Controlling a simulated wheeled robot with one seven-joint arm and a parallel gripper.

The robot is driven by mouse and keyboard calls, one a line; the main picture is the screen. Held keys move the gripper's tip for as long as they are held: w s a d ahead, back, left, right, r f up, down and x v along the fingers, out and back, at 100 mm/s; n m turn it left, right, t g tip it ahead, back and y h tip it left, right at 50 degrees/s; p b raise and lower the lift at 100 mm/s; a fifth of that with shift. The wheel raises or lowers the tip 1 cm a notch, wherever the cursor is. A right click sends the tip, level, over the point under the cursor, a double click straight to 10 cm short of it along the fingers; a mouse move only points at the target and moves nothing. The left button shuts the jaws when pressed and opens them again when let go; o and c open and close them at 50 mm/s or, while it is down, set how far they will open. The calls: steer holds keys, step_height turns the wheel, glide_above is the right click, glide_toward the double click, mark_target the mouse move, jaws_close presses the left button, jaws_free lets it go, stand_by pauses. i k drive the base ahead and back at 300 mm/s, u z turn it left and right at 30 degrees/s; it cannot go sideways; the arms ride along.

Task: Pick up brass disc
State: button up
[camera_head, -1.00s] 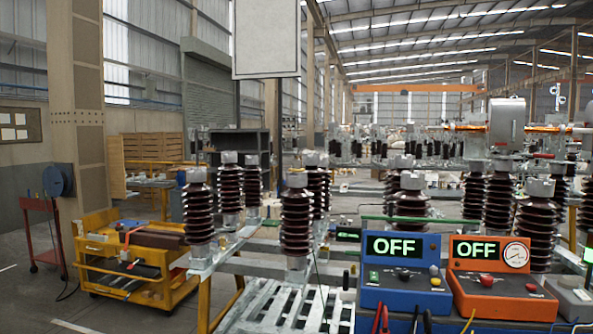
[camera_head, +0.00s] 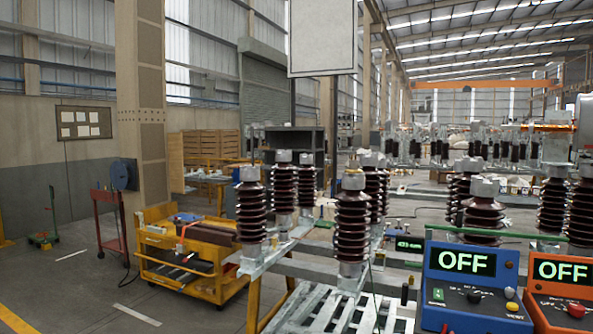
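I cannot make out a brass disc for certain. The front dark-brown ribbed insulator (camera_head: 352,225) has a grey metal cap (camera_head: 353,182) with a small yellowish patch on its top, too small to identify. My gripper is not in view.
Several more insulators stand on the metal frame (camera_head: 285,252) to the left and behind. A blue control box (camera_head: 470,285) and an orange one (camera_head: 563,290) sit at the front right. A yellow tool cart (camera_head: 190,255) and a red trolley (camera_head: 110,222) stand left. The left floor is mostly open.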

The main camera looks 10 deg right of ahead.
mark_target(353, 164)
steer(key=u, duration=0.7)
steer(key=i, duration=1.95)
steer(key=z, duration=0.15)
